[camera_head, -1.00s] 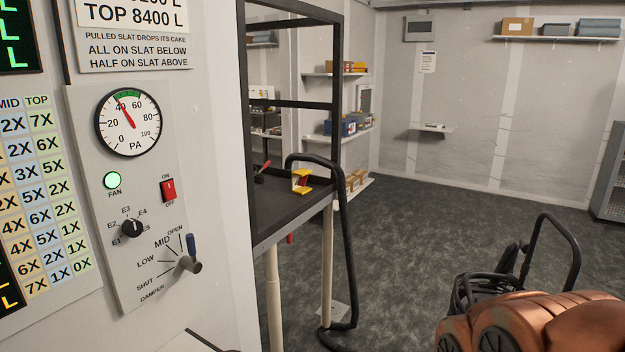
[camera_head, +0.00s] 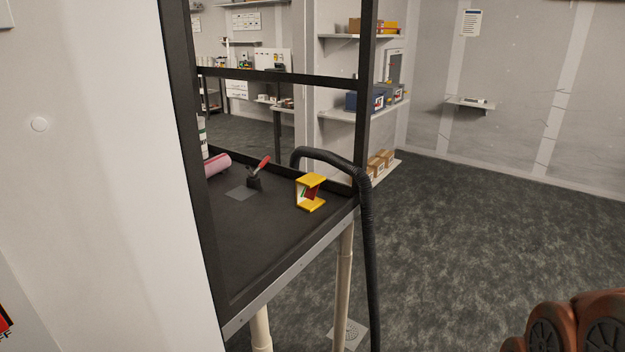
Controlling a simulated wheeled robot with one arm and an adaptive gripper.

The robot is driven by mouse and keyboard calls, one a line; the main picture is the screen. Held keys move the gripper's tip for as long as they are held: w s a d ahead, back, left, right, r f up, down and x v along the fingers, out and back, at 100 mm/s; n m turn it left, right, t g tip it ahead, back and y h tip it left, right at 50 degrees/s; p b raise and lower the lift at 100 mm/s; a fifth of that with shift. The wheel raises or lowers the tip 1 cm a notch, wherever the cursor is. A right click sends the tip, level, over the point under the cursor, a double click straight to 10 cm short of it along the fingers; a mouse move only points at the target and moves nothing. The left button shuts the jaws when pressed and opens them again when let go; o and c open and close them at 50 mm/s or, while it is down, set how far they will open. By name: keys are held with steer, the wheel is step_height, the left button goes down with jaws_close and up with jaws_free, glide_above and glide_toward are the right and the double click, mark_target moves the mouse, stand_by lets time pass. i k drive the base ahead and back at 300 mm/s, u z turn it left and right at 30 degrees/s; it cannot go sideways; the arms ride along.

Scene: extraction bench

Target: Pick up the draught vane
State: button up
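A small yellow C-shaped stand with a dark red flap inside (camera_head: 311,192), which looks like the draught vane, stands upright on the black bench top (camera_head: 265,230) near its right front corner. A little green shows beside the flap. Nothing holds it. My gripper is not in view; only an orange-brown part of my arm shows at the lower right, well apart from the stand.
A red-handled tool on a dark block (camera_head: 255,178) and a pink roll (camera_head: 217,165) lie left of the stand. Black frame posts (camera_head: 367,90) and a black hose (camera_head: 368,250) edge the bench. A white panel (camera_head: 90,180) fills the left. Open floor (camera_head: 480,240) lies right.

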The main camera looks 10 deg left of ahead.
mark_target(315, 182)
steer(key=u, duration=0.45)
steer(key=i, duration=1.25)
steer(key=u, duration=1)
steer(key=i, duration=0.4)
steer(key=u, duration=0.05)
